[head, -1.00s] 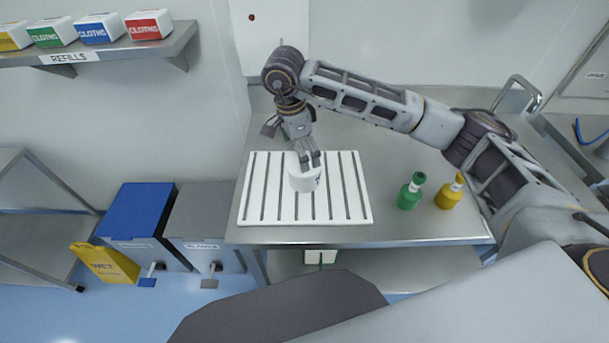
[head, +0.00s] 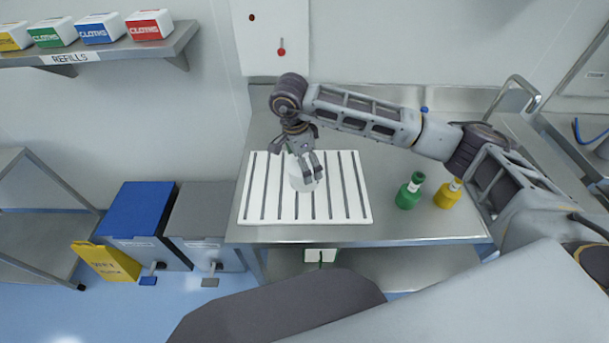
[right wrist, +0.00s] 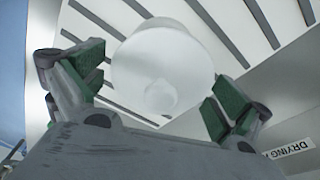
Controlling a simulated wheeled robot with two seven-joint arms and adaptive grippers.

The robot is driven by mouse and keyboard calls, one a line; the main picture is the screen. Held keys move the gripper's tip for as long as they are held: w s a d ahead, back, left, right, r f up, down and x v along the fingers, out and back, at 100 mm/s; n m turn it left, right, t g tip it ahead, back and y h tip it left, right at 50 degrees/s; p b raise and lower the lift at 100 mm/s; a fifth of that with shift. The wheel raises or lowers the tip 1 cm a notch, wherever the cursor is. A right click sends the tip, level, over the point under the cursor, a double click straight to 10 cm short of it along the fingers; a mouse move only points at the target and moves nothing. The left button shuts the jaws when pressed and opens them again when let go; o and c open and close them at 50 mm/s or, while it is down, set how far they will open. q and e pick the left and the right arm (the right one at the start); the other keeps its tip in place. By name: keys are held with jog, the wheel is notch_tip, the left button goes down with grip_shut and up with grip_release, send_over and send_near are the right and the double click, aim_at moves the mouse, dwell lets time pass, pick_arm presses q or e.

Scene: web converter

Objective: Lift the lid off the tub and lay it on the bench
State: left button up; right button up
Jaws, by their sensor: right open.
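A white round tub (head: 297,181) stands on the white slatted drying rack (head: 347,213) on the bench. My right gripper (head: 312,175) is just over it in the head view, with fingers spread and nothing held. In the right wrist view the tub's pale round top (right wrist: 165,65) shows between the open green-padded fingers (right wrist: 160,85), with a small round knob-like shape on it. The top is so pale that I cannot make out the seam between lid and tub. My left gripper is not in view.
A green bottle (head: 409,191) and a yellow bottle (head: 447,194) stand on the steel bench (head: 390,222) right of the rack. Bare bench lies between rack and bottles. A shelf of cloth boxes (head: 148,24) is at upper left.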

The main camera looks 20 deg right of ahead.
jog(key=f, duration=0.3)
jog(key=shift+d, duration=0.25)
jog(key=shift+f, duration=0.4)
jog(key=shift+d+f+p, duration=0.1)
jog(key=shift+f+p, duration=0.15)
jog(key=shift+p, duration=0.05)
jog(key=shift+f, duration=0.2)
jog(key=shift+c, duration=0.7)
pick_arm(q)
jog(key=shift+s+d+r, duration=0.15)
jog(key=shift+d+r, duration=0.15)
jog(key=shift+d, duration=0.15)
pick_arm(e)
jog(key=shift+s, duration=0.1)
jog(key=c, duration=1.1)
jog(key=shift+r, duration=0.1)
jog(key=shift+c, duration=0.2)
